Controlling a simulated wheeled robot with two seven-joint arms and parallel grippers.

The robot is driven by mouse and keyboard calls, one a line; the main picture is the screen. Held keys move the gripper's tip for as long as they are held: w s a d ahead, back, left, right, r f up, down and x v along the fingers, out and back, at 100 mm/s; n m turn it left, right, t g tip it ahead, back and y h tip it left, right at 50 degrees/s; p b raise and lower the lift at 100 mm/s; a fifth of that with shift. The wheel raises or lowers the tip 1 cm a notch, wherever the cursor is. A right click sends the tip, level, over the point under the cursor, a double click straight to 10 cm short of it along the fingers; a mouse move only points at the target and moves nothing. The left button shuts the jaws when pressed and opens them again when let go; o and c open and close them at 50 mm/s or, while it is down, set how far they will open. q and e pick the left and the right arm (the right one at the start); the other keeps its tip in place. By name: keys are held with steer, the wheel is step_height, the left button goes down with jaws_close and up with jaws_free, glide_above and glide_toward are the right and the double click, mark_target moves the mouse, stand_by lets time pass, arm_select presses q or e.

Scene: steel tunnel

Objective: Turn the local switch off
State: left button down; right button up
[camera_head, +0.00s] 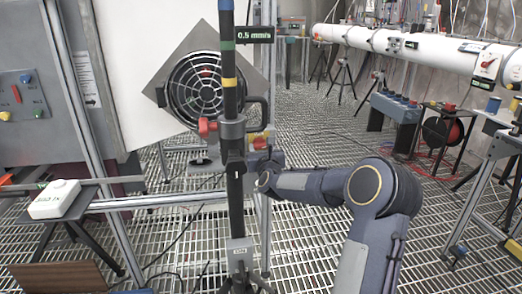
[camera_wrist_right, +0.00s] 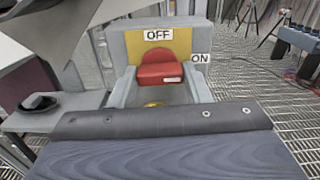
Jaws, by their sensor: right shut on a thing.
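The local switch shows in the wrist view as a grey box (camera_wrist_right: 203,40) with a yellow face (camera_wrist_right: 140,47) and a red handle (camera_wrist_right: 162,72). The OFF label (camera_wrist_right: 159,35) is directly above the handle, and the ON label (camera_wrist_right: 200,58) is to its right. The handle's broad end is toward OFF. My right gripper (camera_wrist_right: 161,88) is shut on the red handle, with one grey finger on each side. In the head view my right arm reaches in from the lower right, and its gripper is partly hidden behind the pole. My left gripper is not in view.
A striped upright pole (camera_head: 233,190) on a tripod stands in front, with a display reading 0.5 mm/s (camera_head: 254,35). A round black fan grille (camera_head: 197,88) is behind it. A white box (camera_head: 55,199) sits at left. A white pipe (camera_head: 420,48) runs at back right. The grated floor is partly clear.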

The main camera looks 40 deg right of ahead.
steer(key=n+b, duration=0.3)
steer(key=shift+f, duration=0.2)
steer(key=n+b, duration=0.3)
steer(key=n, duration=0.2)
steer(key=n+b, duration=0.1)
steer(key=n, duration=0.3)
steer(key=shift+r+n, duration=0.15)
steer(key=shift+n, duration=0.15)
steer(key=n, duration=0.4)
steer(key=shift+n, duration=0.4)
steer(key=o, duration=1)
steer(key=shift+s, duration=0.1)
